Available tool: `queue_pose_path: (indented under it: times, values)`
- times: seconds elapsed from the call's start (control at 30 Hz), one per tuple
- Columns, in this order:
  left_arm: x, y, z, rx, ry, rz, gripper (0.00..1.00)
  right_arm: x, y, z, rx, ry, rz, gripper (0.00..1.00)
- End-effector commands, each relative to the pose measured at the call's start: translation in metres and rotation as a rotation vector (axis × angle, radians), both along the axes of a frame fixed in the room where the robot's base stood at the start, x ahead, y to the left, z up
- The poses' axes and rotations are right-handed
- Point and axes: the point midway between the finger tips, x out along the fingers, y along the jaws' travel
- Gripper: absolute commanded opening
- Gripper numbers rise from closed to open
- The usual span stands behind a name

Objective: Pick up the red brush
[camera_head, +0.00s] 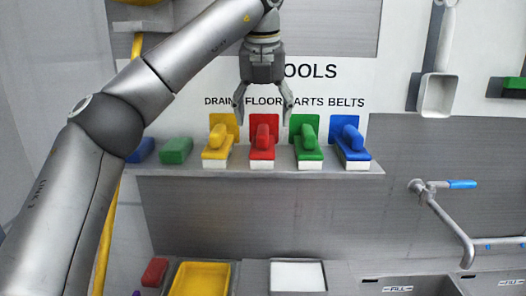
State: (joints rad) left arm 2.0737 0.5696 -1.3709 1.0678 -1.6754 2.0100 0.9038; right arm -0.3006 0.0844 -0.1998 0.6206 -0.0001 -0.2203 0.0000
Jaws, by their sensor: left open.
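The red brush (263,142) stands on a grey wall shelf (330,163), between a yellow brush (218,145) and a green brush (307,146). It has a red handle, a red upright plate behind it and a white base. My left gripper (263,117) points down with its jaws spread and empty, in front of the lettered board. In the picture its fingertips lie just above and to either side of the red brush's handle. I cannot tell how far in front of the brush it is. My right gripper is not in view.
A blue brush (351,147) stands at the shelf's right end. Blue (143,151) and green blocks (175,150) are at its left. Below are a yellow tray (201,279) and a white tray (297,276). A tap (443,215) juts out on the right. A white scoop (438,94) hangs above.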

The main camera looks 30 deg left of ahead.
Motion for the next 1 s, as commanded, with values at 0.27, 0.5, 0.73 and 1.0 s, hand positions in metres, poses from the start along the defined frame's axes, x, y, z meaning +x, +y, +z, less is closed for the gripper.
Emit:
queue_pose_path:
  times: [0.27,0.5,0.73,1.0]
  values:
    - [0.008,0.004,-0.028,-0.001,0.001,0.002,0.73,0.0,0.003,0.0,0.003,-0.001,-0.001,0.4]
    - [0.014,0.009,-0.051,0.001,0.004,0.002,0.73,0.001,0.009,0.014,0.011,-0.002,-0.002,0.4]
    - [0.021,0.011,-0.077,0.0,0.001,0.0,0.73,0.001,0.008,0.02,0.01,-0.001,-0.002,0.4]
    - [0.021,0.011,-0.079,-0.001,-0.001,0.001,0.68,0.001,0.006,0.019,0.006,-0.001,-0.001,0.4]
